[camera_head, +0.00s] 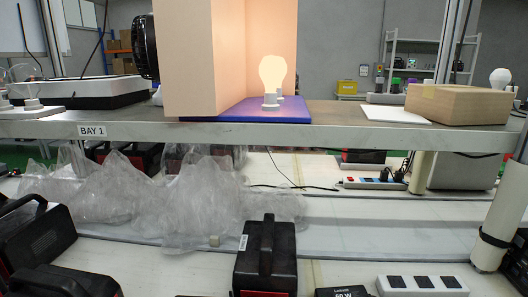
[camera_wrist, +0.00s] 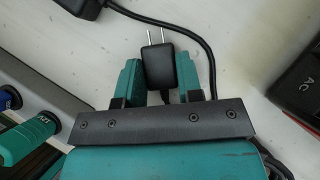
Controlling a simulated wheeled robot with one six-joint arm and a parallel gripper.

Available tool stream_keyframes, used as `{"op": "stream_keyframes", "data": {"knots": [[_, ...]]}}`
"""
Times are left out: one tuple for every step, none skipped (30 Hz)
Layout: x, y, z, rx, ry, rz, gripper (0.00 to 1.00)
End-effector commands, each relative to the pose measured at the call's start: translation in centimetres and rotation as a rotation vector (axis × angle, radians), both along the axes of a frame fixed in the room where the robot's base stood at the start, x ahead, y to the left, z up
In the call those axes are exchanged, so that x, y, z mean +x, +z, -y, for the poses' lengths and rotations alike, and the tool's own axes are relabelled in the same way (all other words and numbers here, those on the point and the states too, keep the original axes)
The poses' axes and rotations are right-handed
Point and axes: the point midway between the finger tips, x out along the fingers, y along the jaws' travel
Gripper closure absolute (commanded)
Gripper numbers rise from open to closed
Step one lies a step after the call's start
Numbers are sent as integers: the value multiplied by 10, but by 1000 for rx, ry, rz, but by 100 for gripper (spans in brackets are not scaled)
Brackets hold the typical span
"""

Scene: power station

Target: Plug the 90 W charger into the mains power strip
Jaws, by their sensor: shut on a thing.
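In the wrist view my gripper (camera_wrist: 159,72) has its two green fingers shut on a small black charger (camera_wrist: 162,67). Its two metal prongs point away from my gripper, towards the top of the picture. A black cord curves past its right side. No wattage mark is readable on it. In the head view a white strip with several black sockets (camera_head: 422,287) lies at the bottom right, its sockets empty. Another white strip with a red switch (camera_head: 372,184) lies under the shelf, with plugs in it. I cannot tell which is the mains strip. My gripper is outside the head view.
A black block marked 60 W (camera_head: 342,292) lies beside the front strip. A black power station (camera_head: 266,255) stands left of it. Clear plastic wrap (camera_head: 150,200) fills the left. A shelf marked BAY 1 (camera_head: 230,130) overhangs, with a white post (camera_head: 492,240) at right.

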Motion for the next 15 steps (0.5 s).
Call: {"op": "stream_keyframes", "data": {"knots": [[0,2,0,0,0,0,95],[0,3,0,0,0,0,95],[0,5,0,0,0,0,95],[0,7,0,0,0,0,95],[0,9,0,0,0,0,95],[0,11,0,0,0,0,95],[0,13,0,0,0,0,95],[0,14,0,0,0,0,95],[0,16,0,0,0,0,95],[0,18,0,0,0,0,95],[0,20,0,0,0,0,95],[0,22,0,0,0,0,95],[0,23,0,0,0,0,95],[0,25,0,0,0,0,95],[0,27,0,0,0,0,95]]}}
